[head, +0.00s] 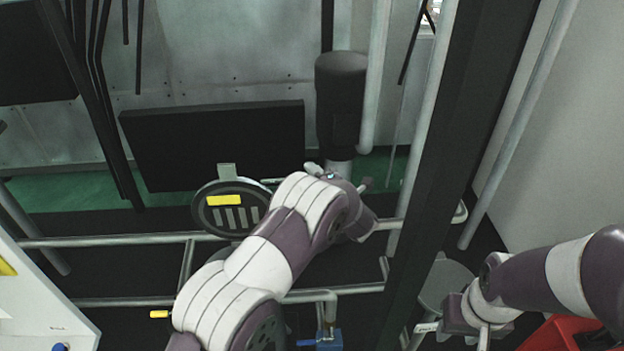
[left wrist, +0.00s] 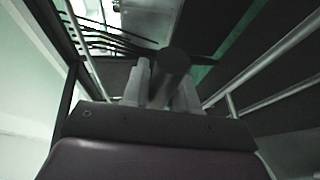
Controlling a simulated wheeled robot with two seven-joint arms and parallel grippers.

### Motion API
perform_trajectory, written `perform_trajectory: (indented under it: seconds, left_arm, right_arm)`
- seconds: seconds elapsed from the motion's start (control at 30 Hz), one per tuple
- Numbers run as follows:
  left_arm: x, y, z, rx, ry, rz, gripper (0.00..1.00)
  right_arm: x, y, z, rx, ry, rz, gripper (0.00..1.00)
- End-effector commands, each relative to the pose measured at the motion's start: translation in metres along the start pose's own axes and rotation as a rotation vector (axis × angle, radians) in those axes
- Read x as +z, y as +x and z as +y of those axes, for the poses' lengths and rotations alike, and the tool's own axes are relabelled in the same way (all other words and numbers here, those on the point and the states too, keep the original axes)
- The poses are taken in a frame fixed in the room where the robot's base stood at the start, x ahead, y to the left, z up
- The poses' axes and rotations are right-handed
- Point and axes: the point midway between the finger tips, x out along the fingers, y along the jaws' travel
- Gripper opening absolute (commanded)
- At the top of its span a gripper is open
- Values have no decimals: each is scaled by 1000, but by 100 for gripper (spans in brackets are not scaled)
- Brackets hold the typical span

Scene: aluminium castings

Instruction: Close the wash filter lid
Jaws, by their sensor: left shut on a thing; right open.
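A round dark disc with a pale rim, a yellow label and grey slots (head: 230,208) is left of my left forearm in the head view; it looks like the wash filter lid. My arm covers its lower right side, and I cannot tell how far open it is. My left gripper (head: 340,176) is right of the disc, its fingertips largely hidden by my wrist. In the left wrist view its fingers (left wrist: 161,88) are around a dark cylindrical part (left wrist: 172,65). I cannot tell whether that part belongs to the lid. My right gripper (head: 455,334) is open and empty at lower right.
A black cylinder (head: 341,100) on a grey pipe stands behind my left wrist. Grey rails (head: 120,240) cross in front of the disc. A thick dark post (head: 455,130) stands between my arms. A red object (head: 550,335) is below my right arm.

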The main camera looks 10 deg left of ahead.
Motion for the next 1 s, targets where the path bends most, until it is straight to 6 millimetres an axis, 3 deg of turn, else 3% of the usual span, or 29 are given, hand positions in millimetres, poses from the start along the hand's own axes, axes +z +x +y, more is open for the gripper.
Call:
perform_trajectory:
  seconds: [0.03,0.1,0.5,0.73,1.0]
  left_arm:
    - [-1,-5,-13,27,-10,-3,0]
    - [-5,-14,-16,76,-31,-3,0]
    - [-25,-62,-26,332,-137,-2,0]
    - [-32,-78,-26,415,-171,-3,0]
    - [-34,-84,-23,447,-184,-1,0]
  right_arm:
    - [3,22,0,0,0,0,43]
    - [5,40,0,0,0,-1,43]
    - [16,134,0,0,0,0,43]
    - [20,164,0,0,0,0,43]
    - [20,171,0,0,0,0,43]
